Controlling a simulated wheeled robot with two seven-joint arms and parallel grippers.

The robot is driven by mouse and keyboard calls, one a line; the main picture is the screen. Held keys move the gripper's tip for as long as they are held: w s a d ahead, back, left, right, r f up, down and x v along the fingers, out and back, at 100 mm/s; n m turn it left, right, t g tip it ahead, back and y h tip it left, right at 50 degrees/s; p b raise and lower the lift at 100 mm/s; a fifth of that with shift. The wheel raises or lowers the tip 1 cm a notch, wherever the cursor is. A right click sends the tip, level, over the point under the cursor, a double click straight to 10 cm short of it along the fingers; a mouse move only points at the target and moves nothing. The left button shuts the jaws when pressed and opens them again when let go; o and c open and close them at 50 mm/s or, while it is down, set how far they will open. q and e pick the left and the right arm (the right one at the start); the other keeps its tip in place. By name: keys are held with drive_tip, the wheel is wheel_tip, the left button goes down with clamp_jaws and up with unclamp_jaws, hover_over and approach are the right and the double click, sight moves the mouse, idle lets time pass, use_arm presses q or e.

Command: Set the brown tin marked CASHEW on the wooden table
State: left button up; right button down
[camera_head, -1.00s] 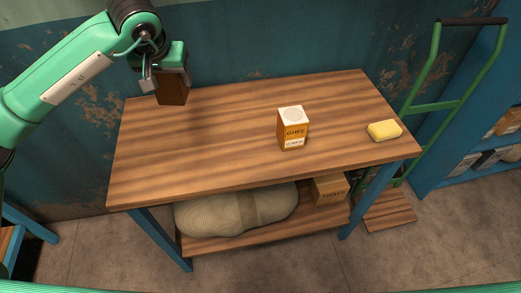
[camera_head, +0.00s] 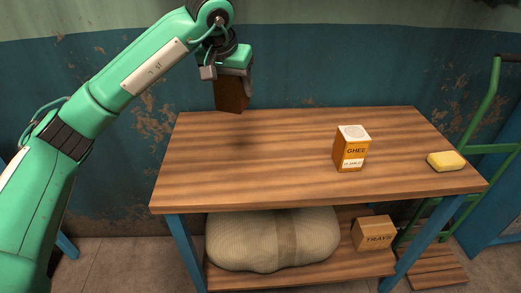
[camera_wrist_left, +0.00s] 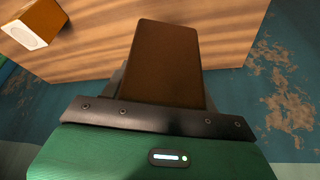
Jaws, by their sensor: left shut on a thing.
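My left gripper (camera_head: 228,72) is shut on a brown tin (camera_head: 231,95) and holds it near the back left edge of the wooden table (camera_head: 270,150). The tin looks raised above the tabletop, but the gap is hard to judge. In the left wrist view the brown tin (camera_wrist_left: 165,62) sticks out from the gripper with the table (camera_wrist_left: 235,35) beyond it. No marking on the tin can be read. My right gripper is not in view.
An orange GHEE tin (camera_head: 351,150) stands right of the table's middle. A yellow sponge (camera_head: 446,161) lies near the right edge. The left half is clear. A sack (camera_head: 270,240) and a TRAYS box (camera_head: 374,233) sit on the lower shelf.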

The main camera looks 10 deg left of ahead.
use_arm(q)
wheel_tip(320, 180, down, 18)
drive_tip(key=shift+f, duration=0.45)
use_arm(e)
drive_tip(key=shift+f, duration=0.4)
